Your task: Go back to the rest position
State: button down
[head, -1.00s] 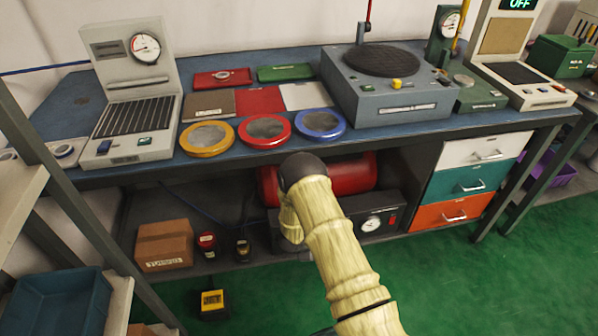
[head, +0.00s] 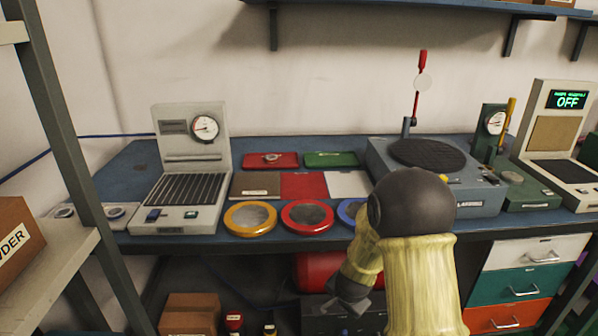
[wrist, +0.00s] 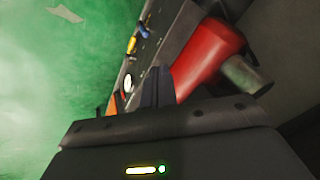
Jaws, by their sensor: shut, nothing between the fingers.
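My gripper (head: 350,300) hangs low in front of the bench, below the bench top, with my arm folded above it. In the wrist view its fingers (wrist: 156,86) are together with nothing between them, and the red cylinder (wrist: 208,58) under the bench lies just beyond them. On the bench stand a yellow-rimmed dish (head: 250,217), a red-rimmed dish (head: 307,216) and a blue-rimmed dish (head: 348,210), the last partly hidden by my arm. A small ring lies on the red tray (head: 270,160) behind them.
The gauge machine (head: 190,170) stands left on the bench, the grey plate machine (head: 470,190) right. A drawer unit (head: 522,254) is under the bench's right side. A shelf (head: 50,270) with a cardboard box (head: 12,237) stands close on the left. Green floor (wrist: 60,90) is open.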

jog(key=s+d+r+n+g+p, duration=0.1)
jog(key=s+d+r+n, duration=0.1)
jog(key=s+r+n, duration=0.6)
jog(key=s+d+r+n+g, duration=0.15)
jog(key=s+r, duration=0.35)
jog(key=s, duration=0.6)
jog(key=w+p+v, duration=0.3)
jog(key=p+v, duration=1.2)
jog(key=w+r+p+v, duration=0.1)
jog(key=w+p+v, duration=0.2)
jog(key=p+v, duration=1.2)
jog(key=shift+r+p, duration=0.5)
jog(key=shift+p, duration=0.25)
jog(key=shift+d, duration=0.1)
jog(key=shift+w, duration=0.1)
